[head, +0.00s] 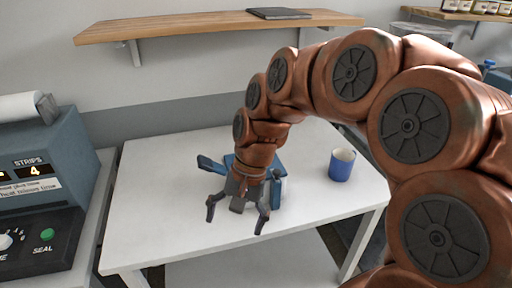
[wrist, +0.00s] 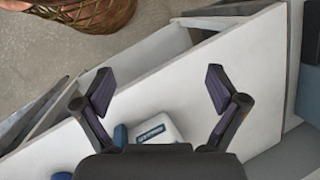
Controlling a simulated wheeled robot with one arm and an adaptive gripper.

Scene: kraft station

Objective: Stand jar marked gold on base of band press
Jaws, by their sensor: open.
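My gripper (head: 236,220) is open and empty, pointing down over the white table in the head view. Its two spread fingers also show in the wrist view (wrist: 160,88), with bare table between the tips. A blue device (head: 278,166), perhaps the band press, stands on the table behind my gripper and is mostly hidden by it. A blue lever-like part (head: 210,164) sticks out to its left. A blue-and-white part (wrist: 154,130) shows between the fingers in the wrist view. Several small jars (head: 480,6) stand on a shelf at the upper right; their markings are too small to read.
A blue mug (head: 342,165) stands on the white table (head: 150,220), to the right. A blue sealing machine (head: 45,165) stands at the left. A wooden wall shelf (head: 215,27) holds a dark flat object (head: 280,13). A wicker basket (wrist: 95,14) is on the floor.

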